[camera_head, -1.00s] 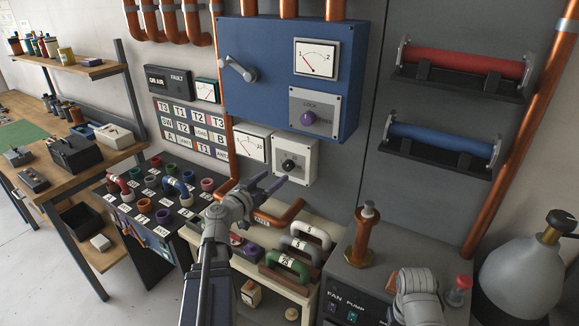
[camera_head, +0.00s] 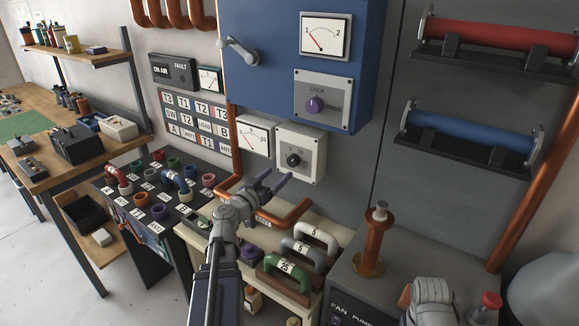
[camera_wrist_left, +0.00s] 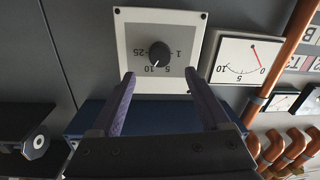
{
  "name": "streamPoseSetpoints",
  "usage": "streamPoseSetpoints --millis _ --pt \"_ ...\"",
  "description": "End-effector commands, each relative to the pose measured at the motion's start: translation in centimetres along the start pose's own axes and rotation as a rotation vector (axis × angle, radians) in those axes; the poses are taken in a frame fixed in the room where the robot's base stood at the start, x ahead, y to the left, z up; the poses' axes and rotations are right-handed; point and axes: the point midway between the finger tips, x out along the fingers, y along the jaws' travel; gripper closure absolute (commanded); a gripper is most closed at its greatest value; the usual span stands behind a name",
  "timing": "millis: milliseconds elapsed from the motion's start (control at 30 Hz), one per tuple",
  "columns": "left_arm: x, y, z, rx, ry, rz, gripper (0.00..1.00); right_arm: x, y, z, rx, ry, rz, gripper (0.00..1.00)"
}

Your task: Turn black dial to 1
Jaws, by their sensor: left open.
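The black dial (camera_head: 293,160) sits on a small white panel (camera_head: 315,142) below the blue cabinet. In the left wrist view the dial (camera_wrist_left: 160,54) shows upside down, with the marks 1, 5, 10 and 25 around it. Its pale pointer line lies toward the 10 and 5 marks, nearest 10 as far as I can tell. My left gripper (camera_head: 275,183) is open and empty, below and in front of the panel. In the wrist view its two purple fingers (camera_wrist_left: 165,100) stand apart on either side of the dial, not touching it. My right gripper is not visible.
A white meter (camera_head: 252,137) hangs beside the dial panel, and a purple lock knob (camera_head: 315,104) is above it. A copper pipe (camera_head: 290,215) runs below. Handled blocks (camera_head: 285,270) stand on the cream bench, and a copper post (camera_head: 374,240) rises to the right.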

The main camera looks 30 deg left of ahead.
Motion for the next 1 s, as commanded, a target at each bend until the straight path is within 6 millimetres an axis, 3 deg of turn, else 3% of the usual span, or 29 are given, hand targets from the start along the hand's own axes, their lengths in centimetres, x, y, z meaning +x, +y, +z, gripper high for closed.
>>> streamPoseSetpoints --millis 533,867,1000 --pt "7.1 -0.1 0.0 0.0 0.0 0.001 0.2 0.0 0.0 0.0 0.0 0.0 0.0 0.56" --pt "7.6 0.0 0.0 0.0 0.0 0.0 0.2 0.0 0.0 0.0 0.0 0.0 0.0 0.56" --pt "7.5 0.0 0.0 0.0 0.0 0.0 0.36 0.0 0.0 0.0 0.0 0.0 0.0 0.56"
